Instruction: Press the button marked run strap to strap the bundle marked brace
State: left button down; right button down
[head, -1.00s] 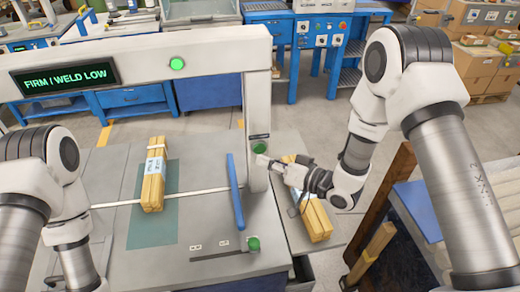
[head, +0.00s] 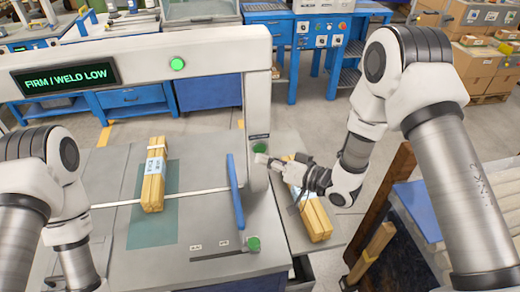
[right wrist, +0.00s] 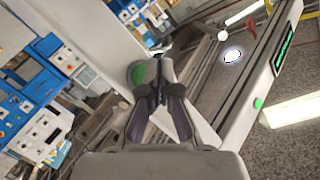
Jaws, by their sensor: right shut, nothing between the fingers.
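A green button (head: 260,148) sits on the upright post of the white strapping frame (head: 257,105), under a small dark label too small to read. My right gripper (head: 262,159) is shut and empty, its tips at the button's lower edge. In the right wrist view the green button (right wrist: 138,74) is partly hidden behind the fingertips (right wrist: 156,76); I cannot tell whether they touch it. A wooden bundle (head: 153,188) with a pale label lies across the strap line on the teal mat (head: 150,232). The label's word is not clearly readable. My left gripper is out of view below my left arm.
A second wooden bundle (head: 317,219) lies right of the post, under my right forearm. A blue upright bar (head: 235,190) and another green button (head: 253,244) are nearer. A display (head: 66,77) reads FIRM / WELD LOW. A green light (head: 177,64) shows on the top beam.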

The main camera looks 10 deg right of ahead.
dwell(0.5)
jog(key=shift+w, duration=0.45)
jog(key=shift+w, duration=0.35)
dwell(0.6)
jog(key=shift+s, duration=0.8)
jog(key=s, duration=0.5)
dwell(0.7)
